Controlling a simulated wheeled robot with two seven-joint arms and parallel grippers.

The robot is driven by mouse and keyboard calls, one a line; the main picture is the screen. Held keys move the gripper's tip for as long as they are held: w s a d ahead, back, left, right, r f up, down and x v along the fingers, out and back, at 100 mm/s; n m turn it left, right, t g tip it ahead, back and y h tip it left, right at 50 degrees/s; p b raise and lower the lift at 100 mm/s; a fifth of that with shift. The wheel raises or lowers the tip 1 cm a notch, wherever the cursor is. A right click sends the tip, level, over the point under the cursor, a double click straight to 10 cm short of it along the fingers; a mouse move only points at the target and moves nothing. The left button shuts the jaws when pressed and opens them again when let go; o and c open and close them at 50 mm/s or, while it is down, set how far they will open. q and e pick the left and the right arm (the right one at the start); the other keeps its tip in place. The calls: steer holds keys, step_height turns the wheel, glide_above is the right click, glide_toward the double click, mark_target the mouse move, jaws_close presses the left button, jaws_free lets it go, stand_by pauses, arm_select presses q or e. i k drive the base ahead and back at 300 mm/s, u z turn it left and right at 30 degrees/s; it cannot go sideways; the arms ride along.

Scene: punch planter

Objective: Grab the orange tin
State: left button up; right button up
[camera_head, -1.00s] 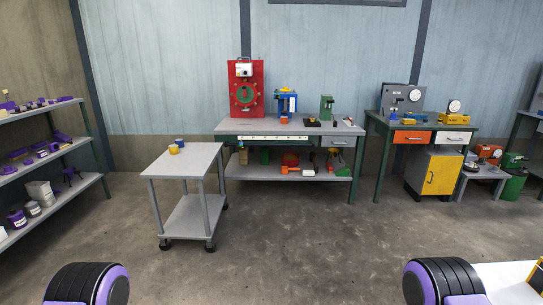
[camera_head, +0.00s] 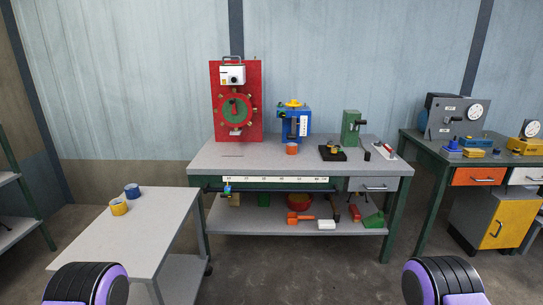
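A small orange tin (camera_head: 292,149) stands on top of the grey workbench (camera_head: 350,173), in front of a blue device (camera_head: 297,121). It is ahead of me, near the middle of the picture. Purple and black rounded parts of my own arms show at the bottom left and bottom right. No gripper fingers are in view, and nothing in view is touching the tin.
A grey cart (camera_head: 150,226) stands at the left with a yellow tin (camera_head: 119,207) and a blue tin (camera_head: 132,190) on it. A red panel (camera_head: 251,92) and green device (camera_head: 351,128) are on the workbench. Open floor (camera_head: 330,270) lies before it.

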mark_target(291, 148)
steer(key=i, duration=2.65)
steer(key=z, duration=0.75)
